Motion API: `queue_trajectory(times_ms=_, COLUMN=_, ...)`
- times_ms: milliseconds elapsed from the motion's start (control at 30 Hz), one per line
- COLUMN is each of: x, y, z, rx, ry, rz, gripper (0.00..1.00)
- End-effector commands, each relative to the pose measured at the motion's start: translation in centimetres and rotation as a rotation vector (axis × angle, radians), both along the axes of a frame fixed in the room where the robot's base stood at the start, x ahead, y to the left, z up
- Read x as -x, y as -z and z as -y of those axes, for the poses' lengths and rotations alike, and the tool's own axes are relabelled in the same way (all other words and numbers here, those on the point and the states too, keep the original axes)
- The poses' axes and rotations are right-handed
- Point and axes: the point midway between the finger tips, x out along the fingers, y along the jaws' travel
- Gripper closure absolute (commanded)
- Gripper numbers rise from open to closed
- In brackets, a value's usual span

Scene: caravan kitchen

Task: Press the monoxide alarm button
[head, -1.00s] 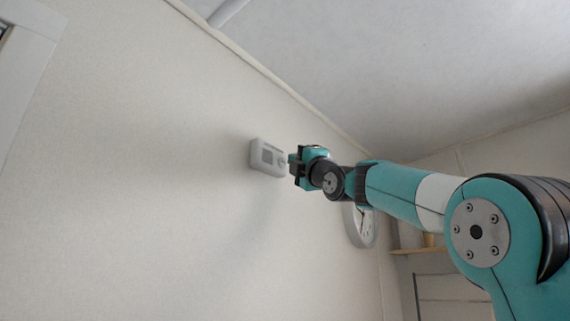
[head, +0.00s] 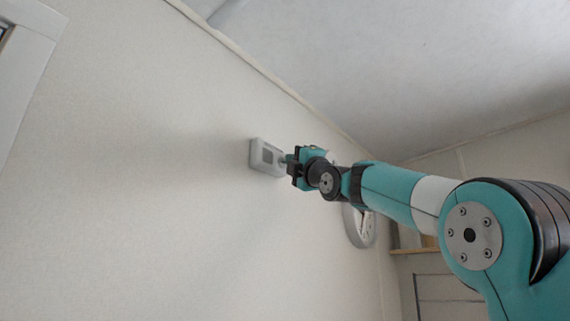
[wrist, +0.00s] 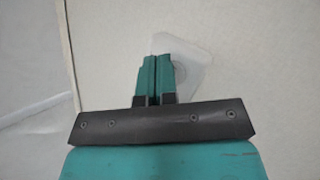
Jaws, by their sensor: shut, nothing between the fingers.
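The monoxide alarm (head: 258,156) is a small light grey box with a darker grey display, fixed high on the wall. It also shows in the wrist view (wrist: 201,54), partly hidden behind my fingers. In the wrist view my gripper (wrist: 157,60) overlaps the alarm's face. I cannot tell whether the tips touch it.
A round wall clock (head: 359,225) hangs below and behind my arm. A wooden shelf (head: 415,250) is at the lower right. The ceiling edge (head: 270,75) runs just above the alarm. The wall left of the alarm is bare.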

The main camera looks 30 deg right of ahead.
Motion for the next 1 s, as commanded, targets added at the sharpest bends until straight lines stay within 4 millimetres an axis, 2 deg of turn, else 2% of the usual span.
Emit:
queue_trajectory(times_ms=533, x=-0.3, y=0.0, z=-0.1, rx=0.000, ry=0.000, rz=0.000, gripper=1.00)
queue_trajectory(times_ms=1000, x=0.9, y=0.0, z=0.3, rx=0.001, ry=-0.001, rz=0.000, gripper=1.00)
